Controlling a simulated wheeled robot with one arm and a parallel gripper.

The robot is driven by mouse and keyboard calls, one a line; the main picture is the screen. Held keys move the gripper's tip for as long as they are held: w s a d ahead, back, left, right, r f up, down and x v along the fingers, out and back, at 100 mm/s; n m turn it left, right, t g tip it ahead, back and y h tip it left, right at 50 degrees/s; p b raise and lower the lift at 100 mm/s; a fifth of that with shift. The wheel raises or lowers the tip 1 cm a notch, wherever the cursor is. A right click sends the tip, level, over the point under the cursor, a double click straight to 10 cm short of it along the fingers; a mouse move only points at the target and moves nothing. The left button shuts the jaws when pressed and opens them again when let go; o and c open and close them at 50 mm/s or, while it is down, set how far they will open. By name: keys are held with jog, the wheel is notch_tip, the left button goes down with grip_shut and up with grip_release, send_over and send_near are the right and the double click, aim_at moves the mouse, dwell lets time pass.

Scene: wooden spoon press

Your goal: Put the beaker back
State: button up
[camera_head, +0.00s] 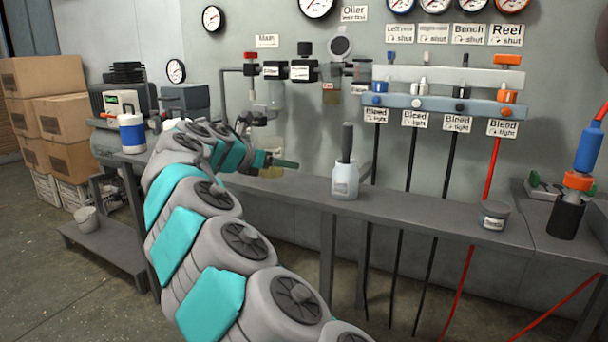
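A small see-through yellowish vessel (272,172), which looks like the beaker, is at the bench's back edge below the wall filter unit. It is partly hidden by my gripper. My gripper (275,161) is at the end of my grey and teal arm, with a dark green finger pointing right across the vessel's top. I cannot tell whether the fingers hold the vessel or whether it rests on the bench (415,215).
A white bottle with a dark handle (345,178) and a small grey tin (494,215) stand on the bench to the right. A blue and white canister (132,133) stands at left. Hoses (408,160) hang behind the bench. Bare bench lies between bottle and tin.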

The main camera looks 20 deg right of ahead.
send_over(305, 180)
jog(key=shift+a+f, duration=0.1)
jog(key=shift+f, duration=0.3)
jog(key=shift+f+b, duration=0.55)
jog(key=shift+f, duration=1.15)
jog(key=shift+f, duration=0.15)
jog(key=o, duration=1.3)
jog(key=shift+o, duration=0.2)
jog(key=p+v, duration=0.1)
jog(key=v, duration=1.1)
jog(key=shift+s, duration=0.1)
